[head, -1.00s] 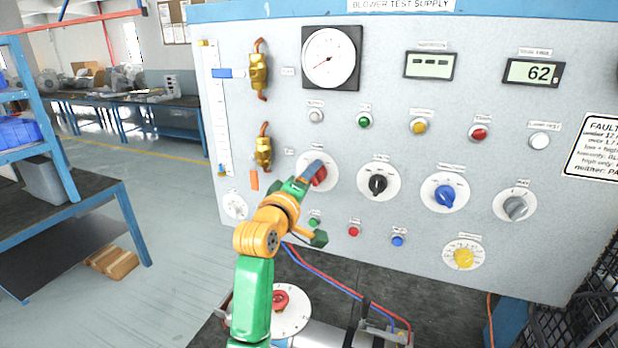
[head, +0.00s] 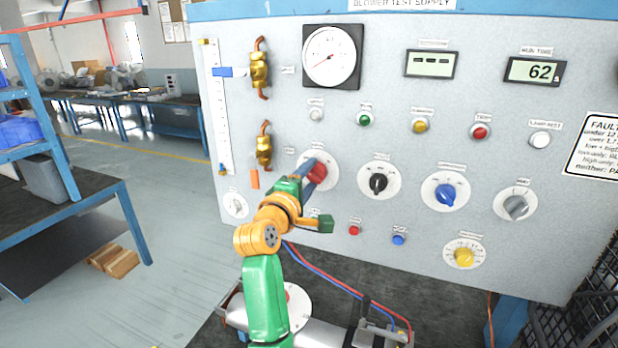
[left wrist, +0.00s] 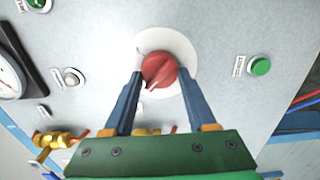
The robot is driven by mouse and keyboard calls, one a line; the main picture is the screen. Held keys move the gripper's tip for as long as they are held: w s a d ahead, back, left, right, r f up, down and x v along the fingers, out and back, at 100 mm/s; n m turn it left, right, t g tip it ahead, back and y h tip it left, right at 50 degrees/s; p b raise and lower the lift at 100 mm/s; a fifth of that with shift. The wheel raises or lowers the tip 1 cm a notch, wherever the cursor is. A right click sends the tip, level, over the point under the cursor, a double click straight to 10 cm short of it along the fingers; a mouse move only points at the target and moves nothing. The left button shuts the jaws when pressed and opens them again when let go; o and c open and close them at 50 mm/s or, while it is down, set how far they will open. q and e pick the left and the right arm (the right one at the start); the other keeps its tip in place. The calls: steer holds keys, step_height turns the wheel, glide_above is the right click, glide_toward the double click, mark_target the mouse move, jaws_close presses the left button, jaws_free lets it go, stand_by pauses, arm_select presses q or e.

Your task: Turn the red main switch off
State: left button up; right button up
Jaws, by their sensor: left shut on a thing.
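The red main switch (head: 318,173) is a rotary knob on a round white dial at the left part of the grey panel. My left gripper (head: 314,170) is shut on this knob, one finger on each side. In the head view the fingers and wrist cover part of the knob and dial, so its exact setting is hard to read there. My right gripper is not in view.
A black selector (head: 378,183), a blue knob (head: 445,195) and a grey knob (head: 516,207) stand to the right. Small push buttons, including a red one (head: 354,230), lie close below. Brass valves (head: 263,152) are at the left. A white disc (head: 300,308) is partly behind my arm.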

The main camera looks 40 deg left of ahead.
arm_select(q)
steer(key=shift+r, duration=0.15)
steer(key=o, duration=1.1)
steer(key=shift+o, duration=1.4)
steer(key=shift+w, duration=0.1)
steer(key=shift+s+f, duration=0.2)
steer(key=b+v, duration=0.2)
steer(key=v, duration=0.4)
steer(key=shift+s+b, duration=0.3)
steer(key=shift+s, duration=0.05)
